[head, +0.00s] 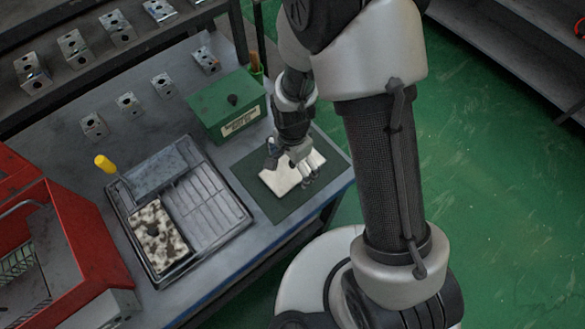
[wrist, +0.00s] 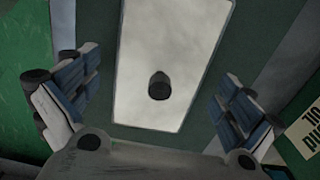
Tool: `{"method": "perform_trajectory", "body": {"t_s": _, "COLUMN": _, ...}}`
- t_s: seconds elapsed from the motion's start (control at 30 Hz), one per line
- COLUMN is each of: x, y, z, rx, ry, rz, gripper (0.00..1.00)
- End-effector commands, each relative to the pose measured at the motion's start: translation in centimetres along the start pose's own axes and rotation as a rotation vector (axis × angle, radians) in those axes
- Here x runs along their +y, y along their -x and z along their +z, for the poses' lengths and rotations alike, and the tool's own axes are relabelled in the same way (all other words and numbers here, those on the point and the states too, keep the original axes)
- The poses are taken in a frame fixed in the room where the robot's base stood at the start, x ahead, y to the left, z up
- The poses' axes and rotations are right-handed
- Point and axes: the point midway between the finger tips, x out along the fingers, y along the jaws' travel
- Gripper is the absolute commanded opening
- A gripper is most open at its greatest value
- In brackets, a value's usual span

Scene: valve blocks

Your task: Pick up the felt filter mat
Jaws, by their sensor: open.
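A pale, off-white rectangular felt mat (head: 283,182) with a black knob lies on a dark green sheet (head: 292,208) at the right end of the bench. In the wrist view the pale mat (wrist: 170,50) is centred below my gripper (wrist: 158,92), with its knob between the two spread fingers. My gripper (head: 292,165) is open and empty, above the mat in the head view, covering part of it. I cannot tell how high it is above the knob. A second mat, mottled dark and white (head: 158,235), with a knob, lies in the grey tray (head: 243,218).
A green box (head: 222,105) with a label and knob stands close behind the sheet. A red case (head: 60,240) stands at left. Several metal valve blocks (head: 94,125) stand along the back.

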Motion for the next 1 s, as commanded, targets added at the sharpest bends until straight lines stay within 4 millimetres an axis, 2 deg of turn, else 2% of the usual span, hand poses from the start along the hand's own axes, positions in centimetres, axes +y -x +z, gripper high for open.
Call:
{"method": "perform_trajectory", "body": {"t_s": 0.13, "x": -0.03, "y": 0.15, "z": -0.02, "rx": 0.000, "ry": 0.000, "rz": -0.001, "gripper": 1.00}}
{"method": "perform_trajectory", "body": {"t_s": 0.83, "x": -0.02, "y": 0.16, "z": -0.01, "rx": 0.000, "ry": 0.000, "rz": -0.001, "gripper": 0.53}}
{"method": "perform_trajectory", "body": {"t_s": 1.0, "x": -0.03, "y": 0.16, "z": -0.01, "rx": 0.000, "ry": 0.000, "rz": -0.001, "gripper": 0.51}}
